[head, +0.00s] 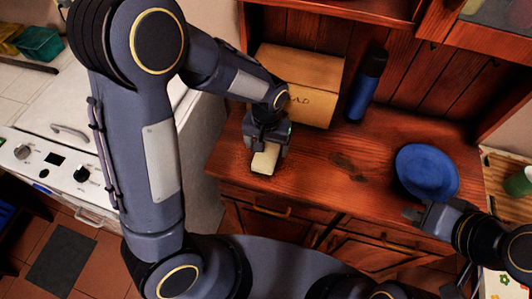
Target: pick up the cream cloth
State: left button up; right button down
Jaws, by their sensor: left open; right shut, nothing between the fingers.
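The cream cloth (264,161) is a small pale folded block on the wooden counter, near its front left part. My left gripper (267,148) is open and points down right at the cloth. Its fingers hide the cloth's far end, and I cannot tell whether they touch it. My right gripper (416,217) is shut and empty, in front of the blue plate at the counter's front right.
A bread box (307,72) stands just behind my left gripper. A blue bottle (367,90) stands at the back, and a blue plate (427,170) lies to the right. The middle of the counter (340,170) is clear. A white stove (60,150) is at the left.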

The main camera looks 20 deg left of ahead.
pick_arm(q)
jog(key=shift+f, duration=0.85)
jog(key=shift+c, duration=0.4)
jog(key=c, duration=1)
jog(key=shift+d+r, duration=0.1)
jog(key=shift+r, duration=0.45)
notch_tip(320, 180, up, 3)
jog(key=shift+s+d+f, duration=0.15)
jog(key=s+d+r, duration=0.2)
jog(key=s+r, duration=0.1)
jog(key=s+d+r+b, duration=0.1)
jog(key=s+d+r, duration=0.2)
jog(key=s, duration=0.1)
jog(key=s+d+r, duration=0.3)
jog(key=s, duration=0.1)
jog(key=shift+r+b, duration=0.15)
jog(key=shift+b, duration=0.2)
